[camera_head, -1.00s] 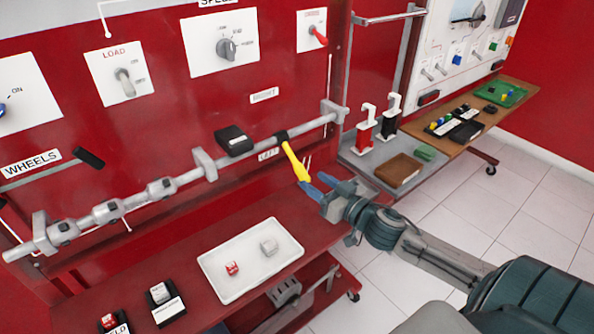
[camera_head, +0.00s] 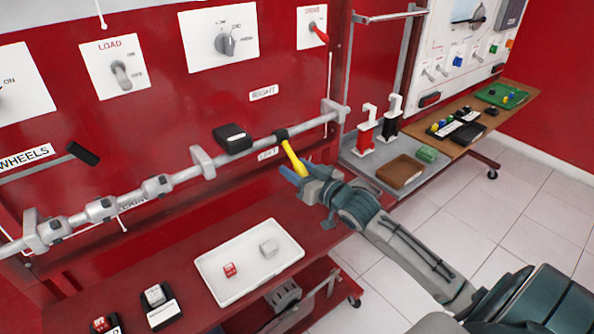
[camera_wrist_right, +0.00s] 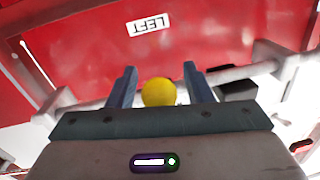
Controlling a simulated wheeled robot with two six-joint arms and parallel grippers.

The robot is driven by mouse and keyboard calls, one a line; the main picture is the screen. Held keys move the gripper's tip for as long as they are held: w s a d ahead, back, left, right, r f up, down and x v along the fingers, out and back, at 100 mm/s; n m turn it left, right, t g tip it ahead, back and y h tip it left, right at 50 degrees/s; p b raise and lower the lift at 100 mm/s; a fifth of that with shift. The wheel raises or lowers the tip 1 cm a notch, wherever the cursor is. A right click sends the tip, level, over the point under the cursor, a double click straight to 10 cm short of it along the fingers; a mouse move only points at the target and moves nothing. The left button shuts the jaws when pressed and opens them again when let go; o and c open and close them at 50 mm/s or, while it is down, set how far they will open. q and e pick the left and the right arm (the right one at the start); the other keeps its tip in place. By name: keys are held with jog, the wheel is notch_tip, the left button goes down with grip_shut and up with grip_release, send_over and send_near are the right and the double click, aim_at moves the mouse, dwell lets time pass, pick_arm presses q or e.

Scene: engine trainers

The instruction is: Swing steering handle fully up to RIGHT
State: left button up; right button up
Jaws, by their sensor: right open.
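The steering handle (camera_head: 294,157) is a yellow lever on a black collar around the grey bar. It points down and toward me, beside the LEFT label (camera_head: 267,154). The RIGHT label (camera_head: 264,93) is on the red panel above the bar. My right gripper (camera_head: 294,172) is open at the handle's lower end. In the right wrist view, the handle's round yellow end (camera_wrist_right: 158,92) sits between the two blue fingers, with a narrow gap on each side. The gripper partly hides the handle's tip in the head view. My left gripper is not in view.
The horizontal bar (camera_head: 180,180) runs along the panel on brackets, with a black block (camera_head: 232,138) left of the handle. A white tray (camera_head: 213,282) lies on the red shelf below. A grey side shelf with a brown box (camera_head: 400,171) stands right of the handle.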

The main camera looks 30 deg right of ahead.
jog(key=shift+c, duration=0.5)
grip_shut()
jog(key=shift+w+r, duration=0.1)
